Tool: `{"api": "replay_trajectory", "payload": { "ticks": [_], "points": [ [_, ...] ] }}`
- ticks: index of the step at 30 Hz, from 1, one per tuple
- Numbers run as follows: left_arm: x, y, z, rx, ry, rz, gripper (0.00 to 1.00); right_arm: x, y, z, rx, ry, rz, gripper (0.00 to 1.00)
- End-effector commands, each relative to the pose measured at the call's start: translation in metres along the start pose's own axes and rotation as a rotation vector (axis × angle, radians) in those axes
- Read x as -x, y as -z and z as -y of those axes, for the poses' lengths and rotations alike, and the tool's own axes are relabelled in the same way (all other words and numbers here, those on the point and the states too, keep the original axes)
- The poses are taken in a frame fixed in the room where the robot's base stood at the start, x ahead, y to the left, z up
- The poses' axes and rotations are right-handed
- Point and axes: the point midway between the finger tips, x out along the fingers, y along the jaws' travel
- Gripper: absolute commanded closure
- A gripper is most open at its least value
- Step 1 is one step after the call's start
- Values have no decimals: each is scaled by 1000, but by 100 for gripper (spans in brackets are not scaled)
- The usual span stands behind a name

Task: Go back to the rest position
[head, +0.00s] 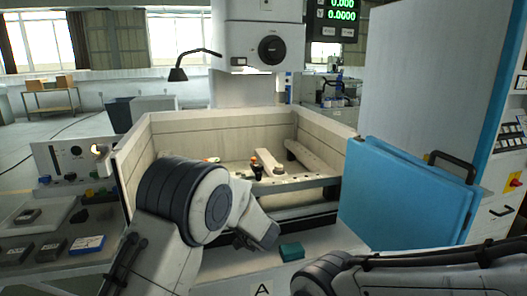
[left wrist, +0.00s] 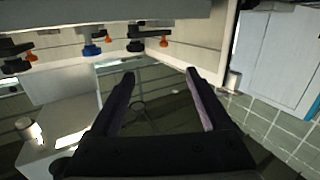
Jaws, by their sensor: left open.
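My left gripper (head: 258,240) is in front of the machine's work tank in the head view, partly hidden by its own wrist. In the left wrist view its two dark fingers (left wrist: 162,85) are spread apart with nothing between them. Below and beyond the fingers is dark open space with a tiled floor. My right arm crosses the bottom right of the head view, but its gripper does not show.
The open tank (head: 240,122) stands ahead, with clamps and a fixture inside. A blue tank door (head: 405,195) stands at the right. A small teal block (head: 291,251) lies on the front ledge. A side table (head: 75,262) with several dark blocks is at left.

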Motion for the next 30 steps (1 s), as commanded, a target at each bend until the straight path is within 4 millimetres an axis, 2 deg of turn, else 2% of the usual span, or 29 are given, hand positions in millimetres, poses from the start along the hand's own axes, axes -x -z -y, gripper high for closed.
{"api": "replay_trajectory", "payload": {
  "ticks": [8,11,13,16,21,30],
  "points": [
    [-5,-4,-11,2,-269,157,18,0,0,0,0,0,1,50],
    [4,-13,-8,-23,-391,263,18,0,0,0,0,0,1,50],
    [19,-25,2,-60,-486,373,18,0,0,0,0,0,1,50],
    [53,-52,32,-148,-601,572,18,0,0,0,0,0,1,50],
    [106,-90,96,-301,-665,848,18,0,0,0,0,0,1,50],
    [159,-118,182,-477,-633,1106,18,0,0,0,0,0,1,50]
  ]
}}
